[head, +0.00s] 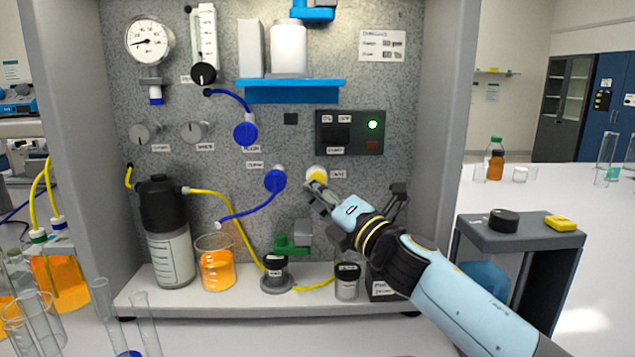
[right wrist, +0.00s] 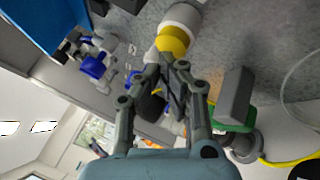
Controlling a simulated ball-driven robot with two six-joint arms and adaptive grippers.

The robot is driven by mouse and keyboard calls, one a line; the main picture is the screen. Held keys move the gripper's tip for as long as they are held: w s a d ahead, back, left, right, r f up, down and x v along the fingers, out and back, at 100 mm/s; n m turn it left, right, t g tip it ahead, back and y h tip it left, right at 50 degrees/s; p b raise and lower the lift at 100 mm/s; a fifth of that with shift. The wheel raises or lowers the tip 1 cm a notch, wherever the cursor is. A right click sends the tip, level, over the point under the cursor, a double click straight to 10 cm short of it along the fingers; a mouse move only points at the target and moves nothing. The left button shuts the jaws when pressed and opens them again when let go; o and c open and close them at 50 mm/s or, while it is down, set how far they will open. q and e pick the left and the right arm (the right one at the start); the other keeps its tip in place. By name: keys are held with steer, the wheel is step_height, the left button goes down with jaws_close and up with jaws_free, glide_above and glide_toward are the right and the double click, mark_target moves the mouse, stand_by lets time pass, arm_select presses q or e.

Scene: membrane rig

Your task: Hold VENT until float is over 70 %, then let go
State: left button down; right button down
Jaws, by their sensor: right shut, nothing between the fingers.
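The yellow VENT button (head: 317,175) sits in a pale round collar on the speckled panel, with a small label beside it too small to read. It also shows in the right wrist view (right wrist: 173,41), in front of the fingertips. My right gripper (head: 311,188) is shut and empty, its tips at the button's lower edge; they look to be touching it, but how far it is pressed I cannot tell. The float tube (head: 205,30) stands at the panel's upper left above a black knob (head: 204,73); its level is too small to read. My left gripper is out of view.
A round gauge (head: 149,40) is at the upper left. A dark box (head: 350,133) with a lit green lamp (head: 373,125) is above the button. A green-handled valve (head: 292,243) stands below the gripper. A beaker of orange liquid (head: 215,264) stands on the ledge.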

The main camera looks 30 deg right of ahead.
steer(key=shift+w+d, duration=0.2)
steer(key=shift+w, duration=0.25)
stand_by(0.5)
stand_by(1.5)
steer(key=shift+s+a, duration=0.2)
steer(key=shift+s, duration=0.25)
steer(key=shift+s+a, duration=0.2)
steer(key=shift+s, duration=0.25)
steer(key=s, duration=0.1)
steer(key=s+a, duration=0.1)
steer(key=s, duration=0.1)
steer(key=s+a, duration=0.1)
steer(key=shift+s+a+p, duration=0.1)
steer(key=shift+s+p, duration=0.15)
steer(key=shift+p, duration=0.15)
steer(key=shift+f, duration=0.1)
